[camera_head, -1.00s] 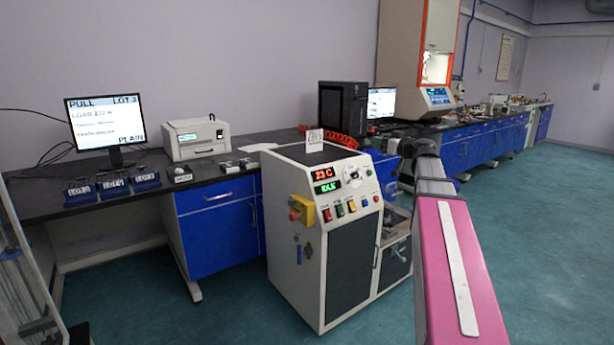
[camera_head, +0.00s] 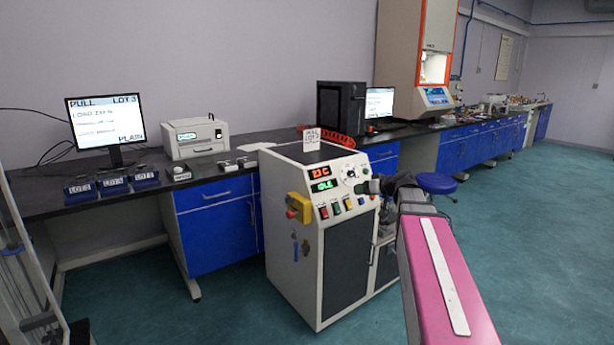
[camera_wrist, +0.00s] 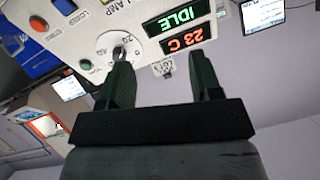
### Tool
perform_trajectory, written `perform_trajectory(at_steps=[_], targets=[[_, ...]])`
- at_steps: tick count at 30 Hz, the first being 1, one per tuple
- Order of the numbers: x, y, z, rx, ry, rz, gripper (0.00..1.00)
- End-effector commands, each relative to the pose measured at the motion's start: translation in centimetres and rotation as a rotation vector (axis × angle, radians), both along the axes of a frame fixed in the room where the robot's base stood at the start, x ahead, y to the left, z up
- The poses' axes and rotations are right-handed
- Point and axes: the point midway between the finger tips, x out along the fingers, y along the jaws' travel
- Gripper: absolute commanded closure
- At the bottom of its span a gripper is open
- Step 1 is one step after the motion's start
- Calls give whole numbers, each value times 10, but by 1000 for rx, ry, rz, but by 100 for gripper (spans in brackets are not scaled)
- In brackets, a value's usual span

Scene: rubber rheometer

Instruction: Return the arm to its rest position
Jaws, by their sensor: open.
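My gripper (camera_wrist: 160,85) is open in the wrist view, its two dark fingers apart with nothing between them. The control panel of the rheometer cabinet (camera_wrist: 100,30) lies behind the fingers, upside down in that view, with a round dial (camera_wrist: 118,48) by the left finger. Whether the finger touches the dial I cannot tell. In the head view my pink arm reaches forward to the right of the white rheometer cabinet (camera_head: 290,225). The gripper's dark end (camera_head: 372,186) is close to the panel's right side; its fingertips are hard to make out there. The panel reads "IDLE".
A bench (camera_head: 120,179) at the left holds a monitor (camera_head: 105,120), a white instrument (camera_head: 195,138) and several blue lot bins (camera_head: 113,184). A blue stool (camera_head: 436,183) stands behind my arm. Open green floor (camera_head: 540,230) lies at the right.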

Motion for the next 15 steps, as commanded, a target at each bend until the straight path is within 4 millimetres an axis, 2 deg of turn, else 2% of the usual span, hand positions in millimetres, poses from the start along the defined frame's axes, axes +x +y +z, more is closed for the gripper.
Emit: perform_trajectory(at_steps=[1,6,12,15], targets=[[-14,10,-27,-16,74,1,42],[-63,31,-119,-102,363,-37,42],[-133,41,-211,-244,672,-141,42],[-169,40,-247,-329,803,-213,42]])
